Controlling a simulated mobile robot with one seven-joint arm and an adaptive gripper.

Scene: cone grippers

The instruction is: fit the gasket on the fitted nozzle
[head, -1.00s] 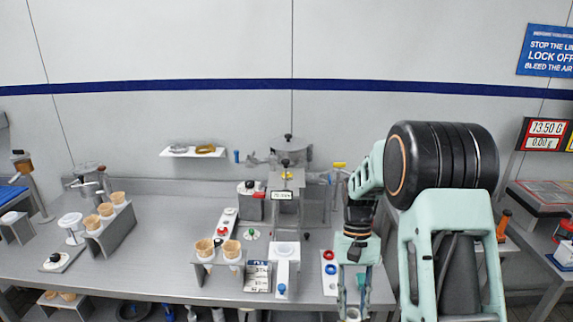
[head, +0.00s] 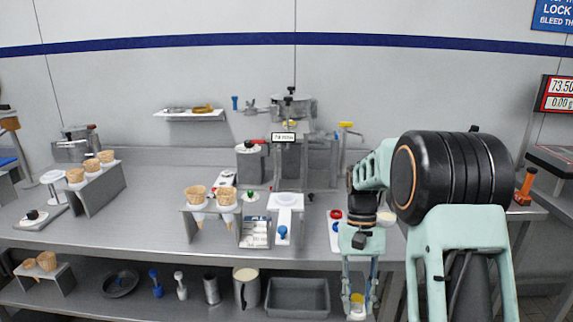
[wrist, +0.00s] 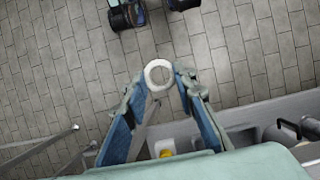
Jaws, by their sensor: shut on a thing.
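My gripper (wrist: 158,82) is shut on the gasket, a white ring (wrist: 147,75) held between the two fingertips in the wrist view. The ring's opening shows paving below it. A dispenser-like machine (head: 287,150) with a small display stands at the back middle of the bench. I cannot make out the fitted nozzle in either view.
The steel bench (head: 150,225) holds a cone stand (head: 186,225), a white-topped stand (head: 284,200) and a red-buttoned panel (head: 335,213). The lower shelf carries a grey bin (head: 297,296) and a jug (head: 246,290). A yellow-topped item (wrist: 165,150) shows below my gripper. Open floor lies beyond the fingertips in the wrist view.

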